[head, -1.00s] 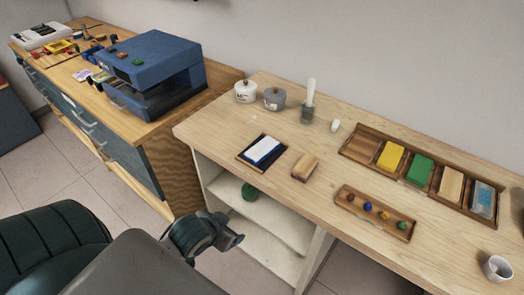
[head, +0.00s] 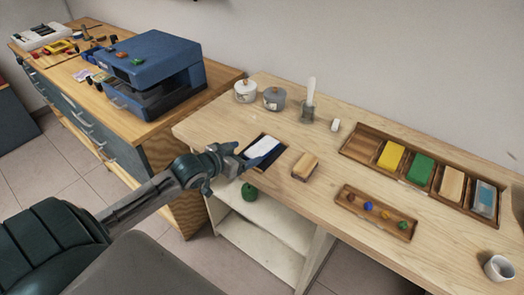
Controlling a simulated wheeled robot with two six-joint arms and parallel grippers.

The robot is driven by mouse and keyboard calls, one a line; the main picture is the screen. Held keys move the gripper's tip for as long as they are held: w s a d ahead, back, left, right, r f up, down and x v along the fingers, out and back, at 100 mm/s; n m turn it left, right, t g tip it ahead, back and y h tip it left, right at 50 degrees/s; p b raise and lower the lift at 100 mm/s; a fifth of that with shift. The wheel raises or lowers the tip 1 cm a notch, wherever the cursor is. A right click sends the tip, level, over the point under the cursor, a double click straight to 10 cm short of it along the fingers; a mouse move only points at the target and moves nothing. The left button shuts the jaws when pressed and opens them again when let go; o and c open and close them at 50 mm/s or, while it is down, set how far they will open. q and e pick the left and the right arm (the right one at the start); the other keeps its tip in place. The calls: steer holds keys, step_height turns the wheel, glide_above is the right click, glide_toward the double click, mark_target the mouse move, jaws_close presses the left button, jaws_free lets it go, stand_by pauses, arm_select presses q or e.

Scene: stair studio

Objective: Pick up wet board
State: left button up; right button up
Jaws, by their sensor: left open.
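A white board with a blue lower part (head: 263,147), likely the wet board, lies in a shallow dark tray (head: 268,165) near the front edge of the light wooden bench. My left gripper (head: 237,160) is open and empty at the tray's left front corner, just beside the board. The gripper hides part of the tray's left side. I cannot tell whether a finger touches the tray. My right gripper is out of view.
A wooden block (head: 305,165) lies right of the tray. Behind stand a white pot (head: 246,92), a grey pot (head: 275,99) and a jar holding a white stick (head: 309,103). A compartment tray (head: 361,143) and a small tray of coloured knobs (head: 350,207) lie farther right.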

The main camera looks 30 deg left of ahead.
mark_target(262, 148)
arm_select(q)
steer(key=shift+d+p+x, duration=0.15)
steer(key=shift+p+x, duration=0.25)
steer(key=shift+x, duration=1.4)
steer(key=shift+d+p+x, duration=0.1)
steer(key=shift+p+x, duration=0.25)
steer(key=shift+x, duration=1.45)
steer(key=shift+s, duration=0.1)
steer(key=c, duration=1.1)
